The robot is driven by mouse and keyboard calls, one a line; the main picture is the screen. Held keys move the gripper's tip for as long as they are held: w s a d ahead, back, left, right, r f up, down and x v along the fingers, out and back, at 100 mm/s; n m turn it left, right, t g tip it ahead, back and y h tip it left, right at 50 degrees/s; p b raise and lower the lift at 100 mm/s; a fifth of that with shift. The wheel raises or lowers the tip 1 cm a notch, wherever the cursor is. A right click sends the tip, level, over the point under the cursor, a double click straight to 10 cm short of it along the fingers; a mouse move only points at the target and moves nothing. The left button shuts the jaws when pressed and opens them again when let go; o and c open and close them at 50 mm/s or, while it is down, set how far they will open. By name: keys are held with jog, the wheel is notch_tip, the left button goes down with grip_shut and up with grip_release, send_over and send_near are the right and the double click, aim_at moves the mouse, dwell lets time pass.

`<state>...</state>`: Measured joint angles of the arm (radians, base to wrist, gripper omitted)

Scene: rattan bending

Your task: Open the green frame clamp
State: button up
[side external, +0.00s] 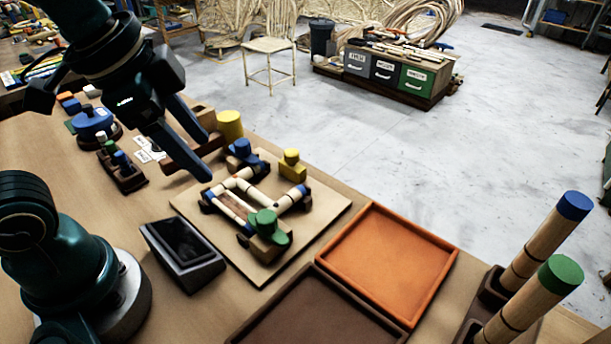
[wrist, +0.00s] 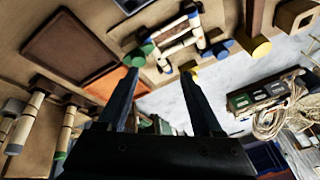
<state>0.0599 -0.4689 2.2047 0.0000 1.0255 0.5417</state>
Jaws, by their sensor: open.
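The green frame clamp (side external: 266,222) sits on the near corner of a small rattan frame (side external: 236,184). Its green cap is round, with a green block beside it. I cannot tell whether its jaw is open or shut. In the wrist view the green clamp (wrist: 146,47) shows just beyond the left fingertip. My gripper (side external: 206,160) is open and empty, above and to the left of the frame in the side view, apart from the clamp. Its two spread fingers (wrist: 159,74) also show in the wrist view.
A blue-capped clamp (side external: 242,149) and a yellow-capped piece (side external: 291,164) stand around the frame. An orange tray (side external: 385,262), brown tray (side external: 318,312) and dark angled box (side external: 183,254) lie nearby. Upright poles capped blue (side external: 574,206) and green (side external: 560,275) stand at right.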

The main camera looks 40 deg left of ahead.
jog(key=w+d+f+m+g, duration=0.2)
jog(key=w+d+m, duration=0.1)
jog(key=w+m, duration=0.15)
jog(key=m+g, duration=0.2)
send_over(266, 216)
jog(key=f, duration=0.4)
jog(key=shift+w+a, duration=0.1)
jog(key=shift+a, duration=0.1)
jog(key=shift+d+f, duration=0.1)
jog(key=shift+f, duration=2.7)
grip_shut()
